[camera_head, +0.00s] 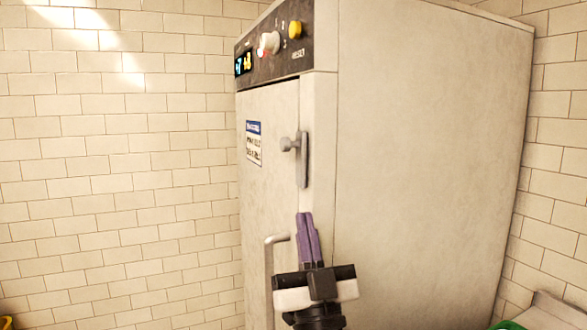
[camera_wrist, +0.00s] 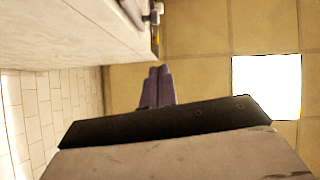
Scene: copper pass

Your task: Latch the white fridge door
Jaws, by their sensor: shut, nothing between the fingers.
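The white fridge (camera_head: 430,150) stands upright in the head view, its door (camera_head: 268,190) on the narrow left face. The door looks flush with the body, though I cannot tell if it is fully closed. A grey latch with a knob and upright lever (camera_head: 303,160) sits at the door's right edge. A bent bar handle (camera_head: 269,275) is lower down. My gripper (camera_head: 308,216) has purple fingers shut together, pointing up, just below the latch lever and apparently apart from it. In the wrist view the shut fingers (camera_wrist: 157,72) point toward the latch (camera_wrist: 154,15), beside the fridge surface (camera_wrist: 75,30).
A dark control panel (camera_head: 275,45) with a white knob, a yellow button and a lit display is above the door. Tiled walls (camera_head: 110,170) stand behind. A green object (camera_head: 507,325) shows at the lower right.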

